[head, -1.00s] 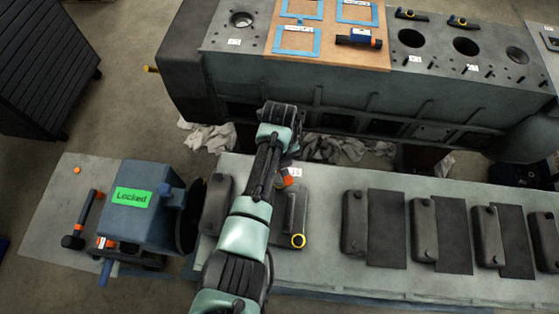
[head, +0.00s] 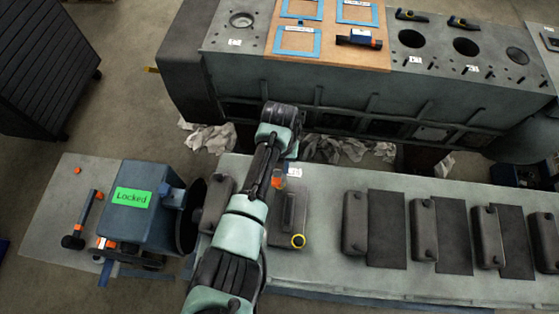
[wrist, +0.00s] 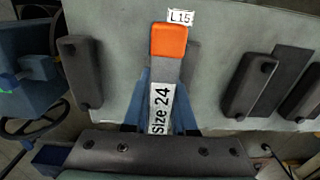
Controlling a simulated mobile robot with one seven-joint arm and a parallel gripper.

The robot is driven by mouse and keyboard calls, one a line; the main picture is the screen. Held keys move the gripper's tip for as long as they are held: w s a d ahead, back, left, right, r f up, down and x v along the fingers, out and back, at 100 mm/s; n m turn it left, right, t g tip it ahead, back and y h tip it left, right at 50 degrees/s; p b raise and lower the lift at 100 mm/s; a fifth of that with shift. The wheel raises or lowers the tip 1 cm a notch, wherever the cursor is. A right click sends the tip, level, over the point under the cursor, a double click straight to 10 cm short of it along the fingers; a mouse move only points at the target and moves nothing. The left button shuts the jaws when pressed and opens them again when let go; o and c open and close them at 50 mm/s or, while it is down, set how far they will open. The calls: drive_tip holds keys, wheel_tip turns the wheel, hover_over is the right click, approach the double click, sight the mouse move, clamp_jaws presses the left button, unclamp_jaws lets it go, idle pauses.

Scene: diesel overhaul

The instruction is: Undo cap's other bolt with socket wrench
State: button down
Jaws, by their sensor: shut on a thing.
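My gripper (wrist: 164,92) shows in the wrist view with its blue fingers on both sides of the socket wrench (wrist: 163,103). It is shut on this wrench, which has a white "size 24" label and an orange end. In the head view the wrench's orange part (head: 279,182) shows beside my arm. In the wrist view the wrench covers most of that area. I cannot tell whether the wrench touches a bolt.
Several other dark caps (head: 355,222) with bolts stand on the grey bench beside dark mats (head: 387,229). A blue box (head: 141,199) reading "Locked" stands left, beside a black disc. The engine block (head: 440,75) lies behind. Free bench shows between the caps.

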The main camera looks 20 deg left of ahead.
drive_tip(key=shift+f+b, duration=0.75)
drive_tip(key=shift+f, duration=0.05)
drive_tip(key=shift+r, duration=0.1)
drive_tip(key=n, duration=0.3)
drive_tip(key=shift+p, duration=0.4)
drive_tip(key=n, duration=0.5)
drive_tip(key=shift+r+n, duration=0.1)
drive_tip(key=shift+n, duration=0.3)
drive_tip(key=n, duration=0.4)
drive_tip(key=shift+p, duration=0.4)
drive_tip(key=n, duration=1.2)
drive_tip(key=shift+p, duration=0.3)
drive_tip(key=n, duration=0.8)
drive_tip(key=shift+n, duration=0.3)
drive_tip(key=shift+r, duration=0.2)
